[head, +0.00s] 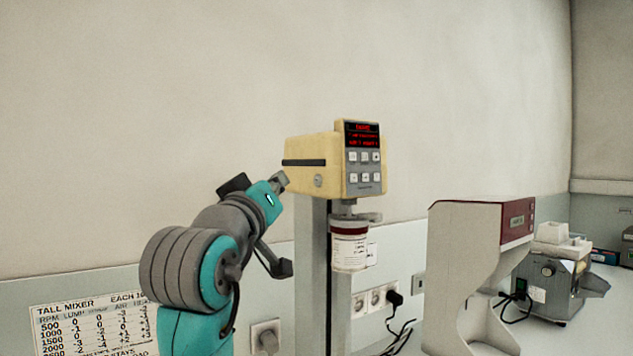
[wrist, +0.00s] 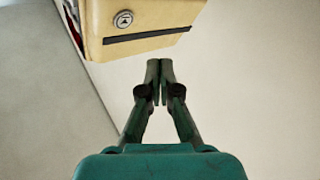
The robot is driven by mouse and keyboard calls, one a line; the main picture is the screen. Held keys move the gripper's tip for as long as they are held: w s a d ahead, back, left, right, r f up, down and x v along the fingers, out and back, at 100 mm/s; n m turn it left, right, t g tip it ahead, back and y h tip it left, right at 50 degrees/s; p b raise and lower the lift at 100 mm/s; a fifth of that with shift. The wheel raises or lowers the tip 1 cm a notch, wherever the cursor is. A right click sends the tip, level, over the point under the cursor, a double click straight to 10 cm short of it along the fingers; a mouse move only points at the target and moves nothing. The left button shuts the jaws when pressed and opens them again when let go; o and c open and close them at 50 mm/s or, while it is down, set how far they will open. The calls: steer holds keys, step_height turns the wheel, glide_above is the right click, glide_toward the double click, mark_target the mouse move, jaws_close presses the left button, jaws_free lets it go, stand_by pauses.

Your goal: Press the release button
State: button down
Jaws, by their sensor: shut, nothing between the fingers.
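The mixer head (head: 308,163) is a cream-yellow box on a grey column, with a dark stripe along its side. A round silver button with a dark mark (head: 318,181) sits on that side, below the stripe. It also shows in the wrist view (wrist: 122,19) near the top, on the cream housing. I take it for the release button. My gripper (head: 282,180) is at the left end of the mixer head in the head view, left of the button. In the wrist view my gripper (wrist: 159,66) is shut and empty, its tips apart from the button.
A labelled jar (head: 349,248) hangs under the mixer head. A grey and dark red machine (head: 478,265) and a smaller grey device (head: 550,283) stand to the right. A printed chart (head: 95,325) is at lower left. Wall sockets and black cables are behind.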

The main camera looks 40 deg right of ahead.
steer(key=shift+s+d, duration=0.2)
steer(key=shift+d, duration=0.85)
steer(key=shift+s+d, duration=0.2)
steer(key=shift+d, duration=0.85)
steer(key=shift+d, duration=0.1)
steer(key=shift+s+d, duration=0.1)
steer(key=shift+d, duration=0.2)
steer(key=shift+d, duration=0.3)
stand_by(0.4)
steer(key=shift+a, duration=0.7)
steer(key=shift+a, duration=0.1)
steer(key=a, duration=0.2)
steer(key=w+a, duration=0.1)
steer(key=a, duration=0.1)
steer(key=shift+w+a, duration=0.1)
steer(key=shift+a, duration=0.25)
stand_by(0.3)
